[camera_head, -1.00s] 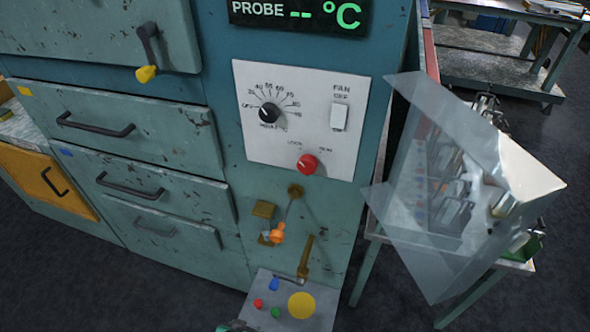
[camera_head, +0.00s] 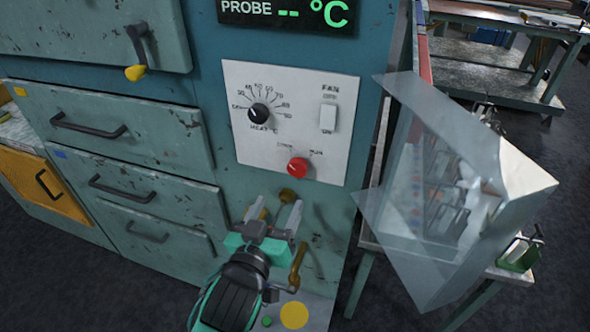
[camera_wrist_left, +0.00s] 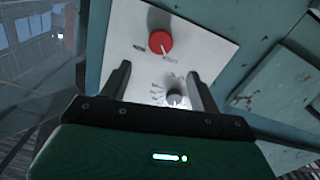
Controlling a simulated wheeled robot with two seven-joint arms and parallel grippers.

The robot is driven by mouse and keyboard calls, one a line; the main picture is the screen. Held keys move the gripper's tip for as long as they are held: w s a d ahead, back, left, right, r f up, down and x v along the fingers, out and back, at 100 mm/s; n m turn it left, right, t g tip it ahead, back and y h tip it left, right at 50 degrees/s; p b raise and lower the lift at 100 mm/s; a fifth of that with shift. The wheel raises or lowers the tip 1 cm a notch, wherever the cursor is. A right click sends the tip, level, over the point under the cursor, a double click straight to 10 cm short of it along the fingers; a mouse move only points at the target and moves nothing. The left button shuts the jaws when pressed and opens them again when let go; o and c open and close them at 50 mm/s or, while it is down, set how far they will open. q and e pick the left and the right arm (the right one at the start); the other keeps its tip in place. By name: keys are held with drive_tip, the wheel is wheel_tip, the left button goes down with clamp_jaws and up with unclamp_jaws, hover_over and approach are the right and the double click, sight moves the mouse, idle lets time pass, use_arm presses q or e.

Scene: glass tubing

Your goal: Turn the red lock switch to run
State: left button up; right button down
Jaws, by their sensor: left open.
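The red lock switch (camera_head: 298,168) is a round knob low on the white control panel (camera_head: 262,150), with small labels above it to left and right. Its pointer is too small to read surely. My left gripper (camera_head: 277,204) is below the panel in the head view, fingers pointing up toward the switch, open and empty. In the left wrist view the red switch (camera_wrist_left: 160,42) shows just beyond and between the open fingertips (camera_wrist_left: 157,72), not touched. My right gripper is not in view.
The black heat knob (camera_head: 260,113) and white fan switch (camera_head: 328,117) share the panel. A brass lever (camera_head: 298,262) hangs below, close to my left gripper. A clear angled shield (camera_head: 420,190) stands to the right. Drawers with handles (camera_head: 122,189) are at left.

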sight(296, 170)
use_arm(q)
drive_tip(key=p+x, duration=0.2)
drive_tip(key=x, duration=0.8)
drive_tip(key=shift+w+d, duration=0.1)
drive_tip(key=shift+w, duration=0.25)
drive_tip(key=shift+w+d+f, duration=0.15)
drive_tip(key=shift+w, duration=0.35)
drive_tip(key=c, duration=1)
